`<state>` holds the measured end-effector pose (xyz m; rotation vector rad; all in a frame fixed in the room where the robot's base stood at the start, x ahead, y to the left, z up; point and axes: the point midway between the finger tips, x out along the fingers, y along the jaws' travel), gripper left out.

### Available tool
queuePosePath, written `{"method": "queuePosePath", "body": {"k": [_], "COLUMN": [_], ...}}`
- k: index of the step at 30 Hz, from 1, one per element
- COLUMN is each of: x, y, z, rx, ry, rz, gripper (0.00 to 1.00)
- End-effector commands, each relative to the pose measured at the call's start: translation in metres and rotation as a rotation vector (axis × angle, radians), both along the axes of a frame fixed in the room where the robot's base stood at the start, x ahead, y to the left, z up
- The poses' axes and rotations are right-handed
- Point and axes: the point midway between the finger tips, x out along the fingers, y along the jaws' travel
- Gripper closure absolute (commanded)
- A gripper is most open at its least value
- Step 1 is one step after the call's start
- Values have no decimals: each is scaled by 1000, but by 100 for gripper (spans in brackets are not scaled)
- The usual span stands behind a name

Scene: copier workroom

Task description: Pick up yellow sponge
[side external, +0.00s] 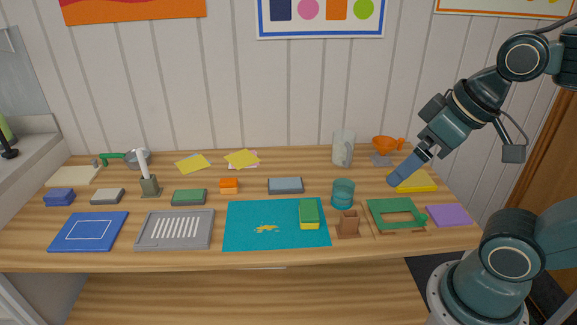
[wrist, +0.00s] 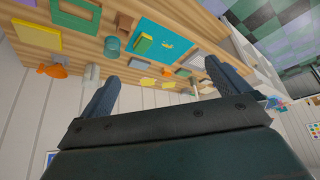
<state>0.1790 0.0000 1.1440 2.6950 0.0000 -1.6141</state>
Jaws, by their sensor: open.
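A sponge with a green top and yellow lower part (side external: 309,221) lies on the right part of a teal mat (side external: 240,235). It also shows in the wrist view (wrist: 144,44), on the mat. Yellow crumbs (side external: 266,229) lie on the mat left of the sponge. My gripper (side external: 405,172) is to the right of the sponge, raised near a flat yellow piece (side external: 420,186) at the table's right. In the wrist view my gripper (wrist: 161,70) has its two fingers spread apart, with nothing held between them.
A teal cup (side external: 343,195), a brown holder (side external: 348,225) and a green frame (side external: 375,213) stand between the sponge and my gripper's side. A grey slotted tray (side external: 145,241) is left of the mat. A grey-blue block (side external: 285,186) lies behind it.

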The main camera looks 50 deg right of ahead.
Motion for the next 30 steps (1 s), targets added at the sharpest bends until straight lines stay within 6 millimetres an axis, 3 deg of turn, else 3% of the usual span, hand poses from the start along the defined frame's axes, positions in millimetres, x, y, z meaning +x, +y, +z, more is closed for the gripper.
{"method": "queuePosePath", "body": {"k": [5,11,20,30], "x": [5,24,75,133], "y": [-1,-3,-14,-37], "z": [0,-2,-13,-44], "rx": [-6,-30,-73,-93], "ry": [7,31,83,127], "rz": [11,61,193,350], "gripper": [0,0,0,0]}}
